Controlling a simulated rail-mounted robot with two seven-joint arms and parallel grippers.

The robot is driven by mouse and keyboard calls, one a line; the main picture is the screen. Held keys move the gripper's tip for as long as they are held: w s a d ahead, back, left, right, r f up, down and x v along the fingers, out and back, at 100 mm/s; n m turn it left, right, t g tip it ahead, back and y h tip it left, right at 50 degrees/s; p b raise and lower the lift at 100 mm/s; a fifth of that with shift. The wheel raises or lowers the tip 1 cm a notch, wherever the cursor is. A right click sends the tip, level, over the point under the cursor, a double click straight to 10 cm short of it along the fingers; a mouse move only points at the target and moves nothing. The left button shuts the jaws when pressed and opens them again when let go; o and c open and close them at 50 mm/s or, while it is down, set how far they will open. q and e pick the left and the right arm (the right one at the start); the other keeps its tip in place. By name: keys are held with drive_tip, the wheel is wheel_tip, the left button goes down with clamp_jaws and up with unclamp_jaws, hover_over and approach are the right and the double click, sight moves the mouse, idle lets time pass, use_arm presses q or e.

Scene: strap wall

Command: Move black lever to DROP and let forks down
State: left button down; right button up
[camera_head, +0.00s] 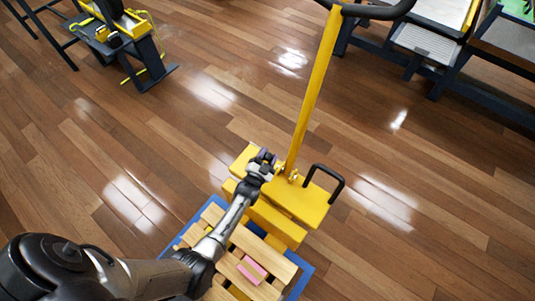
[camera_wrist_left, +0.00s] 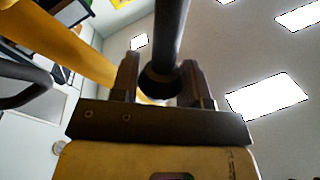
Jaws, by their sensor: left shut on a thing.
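The yellow pallet jack (camera_head: 315,205) stands at the picture's centre in the head view, its tall yellow tiller pole (camera_head: 314,90) leaning up to a black handle (camera_head: 375,10). My left gripper (camera_head: 265,160) is at the jack's yellow body, just left of the pole's foot. In the left wrist view, its two fingers (camera_wrist_left: 163,78) are shut on the black lever (camera_wrist_left: 172,35), a dark round bar running up between them. The gripper mostly hides the lever in the head view. The forks are largely hidden under the wooden pallet (camera_head: 262,262); I cannot tell their height. My right gripper is not in view.
A black loop handle (camera_head: 338,178) stands on the jack right of the pole. A pink block (camera_head: 251,270) lies on the pallet, over a blue mat (camera_head: 305,276). A dark stand (camera_head: 145,60) is at upper left, racks (camera_head: 440,45) at upper right. Wooden floor between is clear.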

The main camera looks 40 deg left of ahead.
use_arm(q)
drive_tip(key=shift+f, duration=0.2)
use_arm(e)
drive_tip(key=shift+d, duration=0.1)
use_arm(q)
drive_tip(key=c, duration=1)
unclamp_jaws()
drive_tip(key=o, duration=0.4)
drive_tip(key=shift+d, duration=0.2)
drive_tip(key=shift+c, duration=0.2)
drive_tip(key=shift+r, duration=0.1)
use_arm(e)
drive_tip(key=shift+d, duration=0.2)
use_arm(q)
drive_tip(key=shift+a, duration=0.1)
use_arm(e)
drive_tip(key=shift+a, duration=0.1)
use_arm(q)
drive_tip(key=shift+s, duration=0.2)
drive_tip(key=p+v, duration=0.5)
drive_tip(key=v, duration=0.8)
drive_tip(key=shift+s, duration=0.25)
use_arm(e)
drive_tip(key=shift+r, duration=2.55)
